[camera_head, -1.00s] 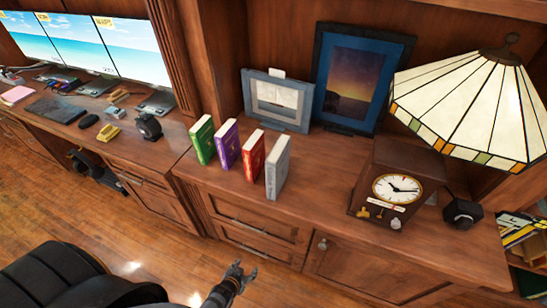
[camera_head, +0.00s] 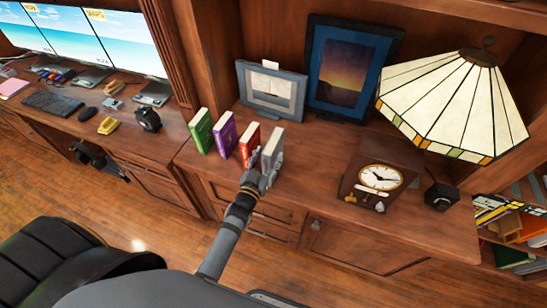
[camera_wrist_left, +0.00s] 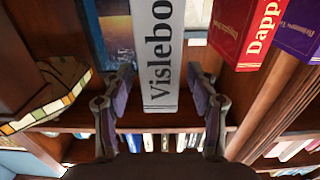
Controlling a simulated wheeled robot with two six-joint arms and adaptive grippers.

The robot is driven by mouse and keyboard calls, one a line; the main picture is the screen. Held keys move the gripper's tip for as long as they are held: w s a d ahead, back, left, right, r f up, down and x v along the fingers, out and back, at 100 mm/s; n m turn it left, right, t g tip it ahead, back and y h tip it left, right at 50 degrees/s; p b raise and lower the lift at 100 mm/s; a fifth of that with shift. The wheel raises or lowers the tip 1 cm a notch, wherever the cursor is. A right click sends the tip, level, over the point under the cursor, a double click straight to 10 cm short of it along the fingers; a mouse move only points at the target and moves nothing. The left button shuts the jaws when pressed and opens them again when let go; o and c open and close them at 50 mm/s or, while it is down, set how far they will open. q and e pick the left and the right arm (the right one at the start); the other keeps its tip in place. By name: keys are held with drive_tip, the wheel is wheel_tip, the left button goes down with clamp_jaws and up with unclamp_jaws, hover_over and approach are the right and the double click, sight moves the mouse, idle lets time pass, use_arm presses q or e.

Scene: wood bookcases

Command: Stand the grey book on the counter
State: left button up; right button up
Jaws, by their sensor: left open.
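The grey book (camera_head: 273,146) stands upright on the wooden counter (camera_head: 322,188), at the right end of a short row of books. In the left wrist view its pale spine (camera_wrist_left: 155,55) with dark lettering lies between the fingers. My left gripper (camera_head: 262,172) is at the front of the grey book. It also shows in the left wrist view (camera_wrist_left: 160,78), open, with one finger on each side of the spine and visible gaps. The lower part of the book is partly hidden by the gripper in the head view. My right gripper is not in view.
Red (camera_head: 249,143), purple (camera_head: 223,134) and green (camera_head: 200,131) books stand left of the grey one. Picture frames stand behind. A clock (camera_head: 380,178) and a stained-glass lamp (camera_head: 455,105) are to the right. Counter between grey book and clock is clear.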

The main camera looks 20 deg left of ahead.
sight(274, 144)
use_arm(q)
drive_tip(key=w, duration=0.4)
drive_tip(key=shift+w+d+r+p, duration=0.1)
drive_tip(key=shift+w+r+p, duration=0.05)
drive_tip(key=shift+w+p, duration=0.15)
drive_tip(key=shift+w, duration=0.45)
drive_tip(key=shift+s, duration=0.2)
drive_tip(key=c, duration=0.4)
clamp_jaws()
drive_tip(key=shift+w, duration=0.1)
